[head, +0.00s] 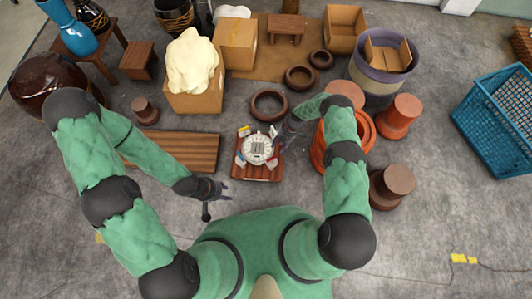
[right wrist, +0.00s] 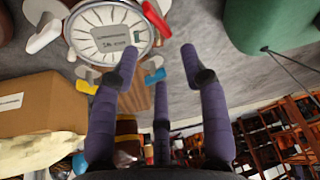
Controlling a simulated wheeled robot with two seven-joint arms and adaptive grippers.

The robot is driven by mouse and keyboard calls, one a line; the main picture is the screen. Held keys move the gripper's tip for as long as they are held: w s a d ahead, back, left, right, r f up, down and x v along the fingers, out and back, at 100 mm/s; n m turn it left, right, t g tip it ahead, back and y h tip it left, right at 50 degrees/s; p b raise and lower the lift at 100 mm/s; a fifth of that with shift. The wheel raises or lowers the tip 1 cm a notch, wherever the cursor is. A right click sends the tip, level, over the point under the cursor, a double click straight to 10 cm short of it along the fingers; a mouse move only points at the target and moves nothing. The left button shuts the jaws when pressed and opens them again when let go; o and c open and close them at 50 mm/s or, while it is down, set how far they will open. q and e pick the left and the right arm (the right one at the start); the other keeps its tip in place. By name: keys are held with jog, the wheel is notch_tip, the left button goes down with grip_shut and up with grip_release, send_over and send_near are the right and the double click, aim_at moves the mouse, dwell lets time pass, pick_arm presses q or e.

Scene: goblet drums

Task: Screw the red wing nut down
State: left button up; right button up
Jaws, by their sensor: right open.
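A pale round drum top (head: 257,148) with a dark label sits on a small wooden stand (head: 258,173), ringed by small coloured wing nuts. In the right wrist view the drum top (right wrist: 110,38) is at the upper left, with a yellow wing nut (right wrist: 86,87) and a blue one (right wrist: 154,76) at its near rim.
Terracotta pots (head: 400,112) stand close on the right, with a blue crate (head: 500,118) beyond. A dark ring (head: 268,105) lies just behind the drum. A wooden board (head: 180,150) lies to the left. Bare floor shows in front of the stand.

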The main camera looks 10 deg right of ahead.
aim_at(272, 160)
jog(key=shift+n, duration=0.3)
jog(key=b+x, duration=0.1)
jog(key=x, duration=0.2)
jog(key=b+x, duration=0.1)
jog(key=x, duration=0.3)
jog(key=b+x, duration=0.2)
jog(key=x, duration=0.1)
jog(key=shift+w+a+f, duration=0.1)
jog(key=shift+w+f, duration=0.15)
jog(key=shift+f, duration=0.2)
grip_shut()
